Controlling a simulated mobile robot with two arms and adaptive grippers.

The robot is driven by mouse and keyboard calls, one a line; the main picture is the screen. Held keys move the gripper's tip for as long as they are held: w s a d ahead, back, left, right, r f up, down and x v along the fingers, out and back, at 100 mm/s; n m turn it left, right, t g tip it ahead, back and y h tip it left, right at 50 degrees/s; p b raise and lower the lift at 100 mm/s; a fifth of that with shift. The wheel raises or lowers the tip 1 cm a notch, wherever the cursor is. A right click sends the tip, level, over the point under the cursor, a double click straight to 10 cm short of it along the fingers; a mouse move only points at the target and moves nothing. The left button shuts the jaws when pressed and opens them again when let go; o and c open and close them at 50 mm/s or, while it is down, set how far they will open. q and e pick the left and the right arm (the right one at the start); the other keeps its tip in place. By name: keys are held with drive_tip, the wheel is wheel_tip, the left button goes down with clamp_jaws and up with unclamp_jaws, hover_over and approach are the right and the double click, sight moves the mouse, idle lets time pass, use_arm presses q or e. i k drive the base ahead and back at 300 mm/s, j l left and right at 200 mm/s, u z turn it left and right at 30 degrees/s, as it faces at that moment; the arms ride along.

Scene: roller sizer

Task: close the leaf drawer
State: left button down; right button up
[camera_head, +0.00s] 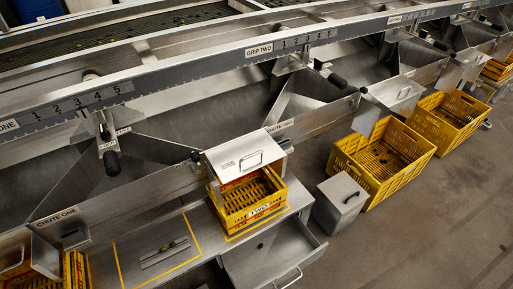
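A metal drawer (273,253) stands pulled out from under the metal bench at the bottom centre of the head view. It has a bar handle (287,279) on its front, near the bottom edge of the picture. I see no label on it, so I cannot tell for sure that it is the leaf drawer. Neither of my grippers shows in this view.
A yellow crate (247,198) sits on the bench above the drawer, under a metal lid. The floor (430,225) at lower right is clear.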

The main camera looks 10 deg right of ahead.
sight(290, 247)
drive_tip(key=k+j, duration=0.25)
drive_tip(key=k, duration=0.2)
drive_tip(key=k+j, duration=0.2)
drive_tip(key=k, duration=0.3)
drive_tip(key=k+j, duration=0.25)
drive_tip(key=k, duration=0.2)
